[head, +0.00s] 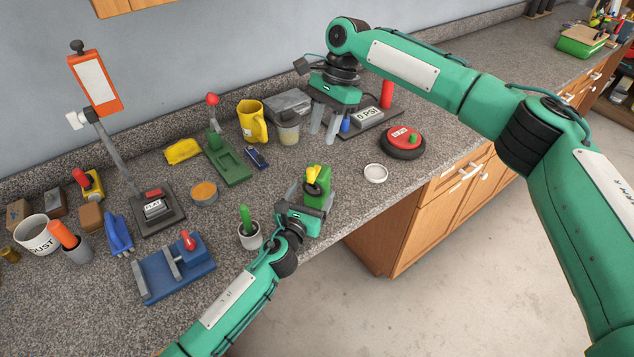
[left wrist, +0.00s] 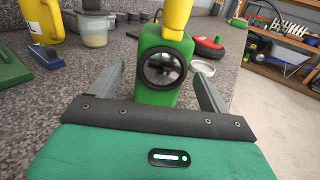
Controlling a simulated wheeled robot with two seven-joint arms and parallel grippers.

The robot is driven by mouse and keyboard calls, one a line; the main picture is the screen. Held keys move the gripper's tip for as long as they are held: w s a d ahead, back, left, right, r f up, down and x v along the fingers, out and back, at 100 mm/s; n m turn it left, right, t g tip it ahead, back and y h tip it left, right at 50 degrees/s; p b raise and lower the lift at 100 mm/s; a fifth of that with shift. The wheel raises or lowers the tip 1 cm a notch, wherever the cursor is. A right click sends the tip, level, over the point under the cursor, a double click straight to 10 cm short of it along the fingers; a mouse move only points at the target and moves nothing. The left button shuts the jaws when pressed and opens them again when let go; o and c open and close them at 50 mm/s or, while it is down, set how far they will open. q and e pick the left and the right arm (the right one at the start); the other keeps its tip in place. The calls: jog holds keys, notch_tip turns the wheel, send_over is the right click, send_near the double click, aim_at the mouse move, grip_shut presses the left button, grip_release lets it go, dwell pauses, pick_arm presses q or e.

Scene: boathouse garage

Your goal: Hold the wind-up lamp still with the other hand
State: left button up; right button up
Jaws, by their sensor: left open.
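The wind-up lamp (head: 320,187) is a green box with a yellow crank on top, standing upright near the counter's front edge. In the left wrist view the lamp (left wrist: 152,88) shows its round dark lens facing me and the lower part of the yellow crank (left wrist: 177,15). My left gripper (head: 308,190) is open at the lamp, with one finger on each side. In the left wrist view gaps show between the fingers (left wrist: 160,85) and the lamp's sides. My right gripper (head: 324,124) points down over the back of the counter, fingers apart, with nothing seen between them.
A white lid (head: 375,173) and a red-and-black round device (head: 403,142) lie to the right. A 0 PSI gauge box (head: 367,118) is beside my right gripper. The counter edge drops off in front.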

aim_at(329, 166)
pick_arm(q)
jog(key=shift+x, duration=2.55)
jog(key=shift+c, duration=0.4)
jog(key=c, duration=1.3)
pick_arm(e)
jog(key=shift+s+r, duration=0.1)
jog(key=shift+r, duration=0.05)
jog(key=c, duration=0.6)
jog(key=s+r+n+t+h, duration=0.1)
jog(key=n, duration=0.1)
jog(key=s+d+r+n+t+h, duration=0.1)
jog(key=r+n, duration=0.1)
jog(key=n, duration=0.1)
jog(key=shift+s+d+r+t+h, duration=0.1)
jog(key=shift+s+t+h, duration=0.1)
jog(key=shift+t+h, duration=0.2)
grip_shut()
notch_tip(329, 166, down, 7)
jog(key=shift+r, duration=0.15)
jog(key=shift+f, duration=3.1)
